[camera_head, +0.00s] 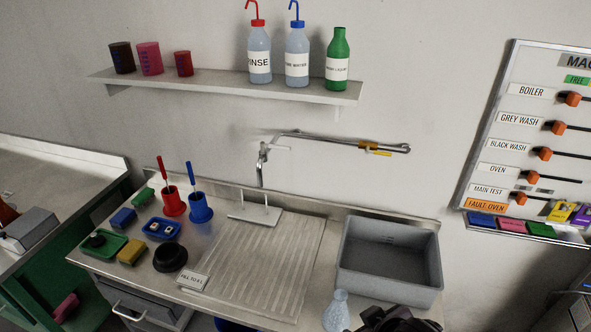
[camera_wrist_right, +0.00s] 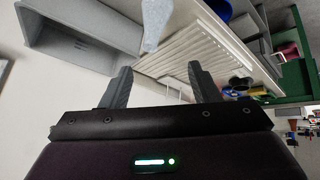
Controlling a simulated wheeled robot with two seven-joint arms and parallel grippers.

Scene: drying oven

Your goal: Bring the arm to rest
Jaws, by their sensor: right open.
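My right gripper (camera_wrist_right: 160,84) shows in the right wrist view with its two dark fingers spread apart and nothing between them. In the head view a dark part of my right arm shows at the bottom edge, in front of the grey basin. A clear bottle (camera_head: 337,311) stands just left of that part, and it also shows in the right wrist view (camera_wrist_right: 157,22), beyond the fingers and apart from them. My left gripper is not in either view.
A grey basin (camera_head: 357,281) sits at the counter's right end, beside the ribbed drainboard (camera_head: 262,262). Red and blue brush holders (camera_head: 173,203), sponges and dishes crowd the counter's left. A wall tap (camera_head: 262,170) reaches right. The shelf (camera_head: 215,77) above holds bottles and cups.

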